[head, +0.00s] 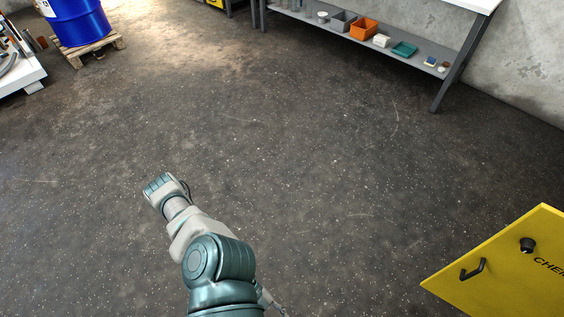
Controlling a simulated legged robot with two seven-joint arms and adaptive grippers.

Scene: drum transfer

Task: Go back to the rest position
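One of my arms, which I take to be the left, rises from the bottom edge left of centre and reaches up and to the left over bare floor. Its far end, my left gripper (165,187), shows as a teal and pale grey block with a dark cable beside it. Its fingers cannot be made out, so I cannot tell whether it is open or shut. I see nothing held there. My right gripper is not in view.
A yellow cabinet door (505,275) with a black handle juts in at lower right. A grey workbench (400,45) with small bins on its lower shelf stands at upper right. A blue drum (78,22) on a wooden pallet (88,52) is at upper left. The middle floor is clear.

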